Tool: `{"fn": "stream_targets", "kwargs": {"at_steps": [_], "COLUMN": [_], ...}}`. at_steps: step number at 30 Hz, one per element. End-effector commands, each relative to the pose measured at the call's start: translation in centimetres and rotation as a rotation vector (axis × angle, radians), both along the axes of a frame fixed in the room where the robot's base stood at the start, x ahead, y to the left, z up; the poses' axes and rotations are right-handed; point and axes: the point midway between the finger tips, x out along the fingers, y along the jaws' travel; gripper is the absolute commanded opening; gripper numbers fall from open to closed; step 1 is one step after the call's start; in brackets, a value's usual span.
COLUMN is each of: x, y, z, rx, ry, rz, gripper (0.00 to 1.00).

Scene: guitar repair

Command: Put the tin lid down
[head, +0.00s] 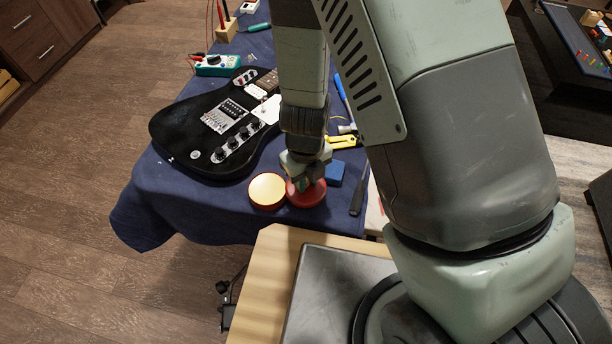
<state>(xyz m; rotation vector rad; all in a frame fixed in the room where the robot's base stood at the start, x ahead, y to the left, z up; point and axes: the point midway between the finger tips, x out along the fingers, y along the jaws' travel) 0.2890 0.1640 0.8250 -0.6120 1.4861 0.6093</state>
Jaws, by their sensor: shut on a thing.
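The red tin lid (306,196) is at the near end of the blue-covered table. My gripper (307,182) points down and is shut on it. The fingers cover part of the lid's top. The lid is just right of an open round tin (267,190) with a red rim and a pale yellow inside. In the picture the lid and tin edges nearly meet; I cannot tell whether they touch. I cannot tell whether the lid rests on the cloth or hangs slightly above it.
A black electric guitar (217,121) lies behind the tin. A blue block (334,173), a dark-handled tool (358,195) and a yellow tool (342,142) lie close by on the right. A teal multimeter (217,65) is farther back. Bare blue cloth (160,200) is left of the tin.

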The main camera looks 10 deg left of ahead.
Motion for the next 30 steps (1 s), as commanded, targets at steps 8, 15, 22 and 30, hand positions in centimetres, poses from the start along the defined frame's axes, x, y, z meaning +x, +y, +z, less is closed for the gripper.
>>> {"fn": "stream_targets", "kwargs": {"at_steps": [8,15,22,30], "x": [0.0,0.0,0.0,0.0], "y": [0.0,0.0,0.0,0.0], "z": [-0.2,-0.9,-0.9,-0.7], "rx": [0.0,-0.001,0.0,0.001], "ry": [0.0,-0.001,-0.001,-0.002], "rz": [-0.001,0.0,0.0,0.001], "gripper": [0.0,0.0,0.47,0.47]}}
